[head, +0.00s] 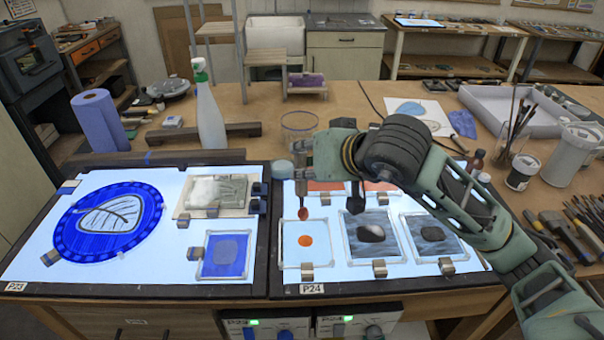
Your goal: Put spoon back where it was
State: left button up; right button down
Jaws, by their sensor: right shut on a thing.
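A small spoon with a reddish-orange bowl (303,213) hangs bowl-down over the right light panel (350,276). My right gripper (308,178) is shut on the spoon's upper part, and the handle is largely hidden by the gripper. The bowl is near the top of a glass tile with an orange dot (305,240); I cannot tell how high above it. A clear glass jar (299,125) stands just behind the gripper, its lower part partly covered. My left gripper is not in view.
Two glass tiles with dark blobs (371,234) lie right of the orange-dot tile. A blue-green round item (282,169) sits at the panel's back edge. A spray bottle (207,112) stands behind the left panel. Pliers (568,232) and brush jars crowd the right.

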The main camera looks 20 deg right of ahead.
notch_tip(320, 180, up, 10)
jog(key=p, duration=0.5)
jog(key=shift+r, duration=0.15)
